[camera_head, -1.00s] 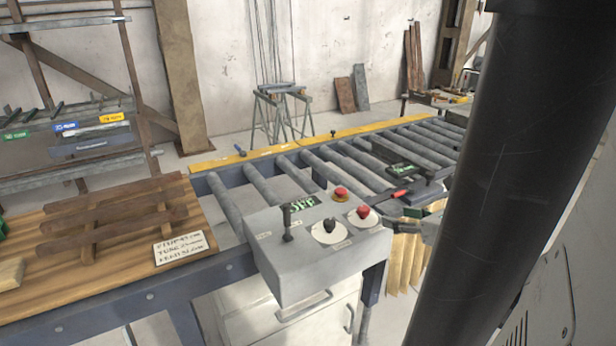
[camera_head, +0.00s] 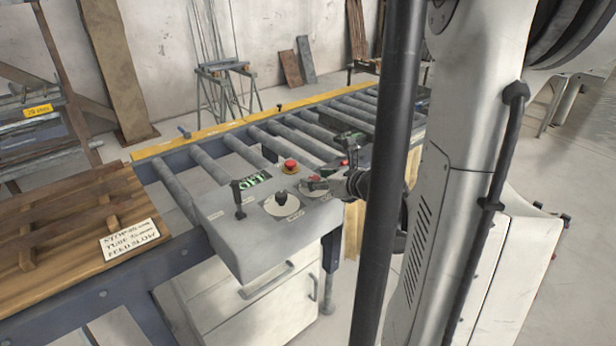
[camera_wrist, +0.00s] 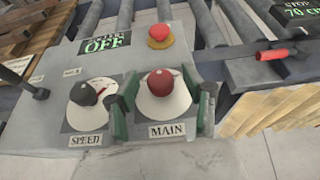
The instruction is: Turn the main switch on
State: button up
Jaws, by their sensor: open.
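The main switch (camera_wrist: 161,83) is a red knob on a white round dial above a label reading MAIN, in the wrist view. My gripper (camera_wrist: 162,118) is open, with one green-padded finger on each side of the red knob. Whether the fingers touch it I cannot tell. In the head view my gripper (camera_head: 332,184) is at the right end of the grey control box (camera_head: 255,235), and the main switch is mostly hidden by it. The display (camera_wrist: 105,44) reads OFF.
The black speed knob (camera_wrist: 83,94) sits close left of my gripper. A red mushroom button (camera_wrist: 160,36) is behind the main switch. A black lever (camera_head: 238,198) stands at the box's left. A red-handled tool (camera_wrist: 262,54) lies to the right by the rollers.

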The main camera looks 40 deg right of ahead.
jog(key=shift+w+f, duration=0.25)
jog(key=shift+w, duration=0.35)
jog(key=shift+c, duration=0.2)
grip_shut()
jog(key=shift+n+y, duration=0.3)
jog(key=shift+y, duration=0.1)
jog(key=n+y+b, duration=0.3)
jog(key=y, duration=0.1)
jog(key=shift+d+f+g, duration=0.1)
jog(key=shift+f+g, duration=0.05)
jog(key=shift+g, duration=0.15)
jog(key=n+g+y+b, duration=0.1)
jog(key=n+y, duration=0.1)
jog(key=n+g+y+b, duration=0.1)
jog(key=n+y, duration=0.1)
jog(key=n, duration=0.1)
jog(key=shift+g+y+b, duration=0.3)
jog(key=shift+g+y, duration=0.1)
jog(key=shift+n+g+y, duration=0.3)
jog(key=shift+n, duration=0.1)
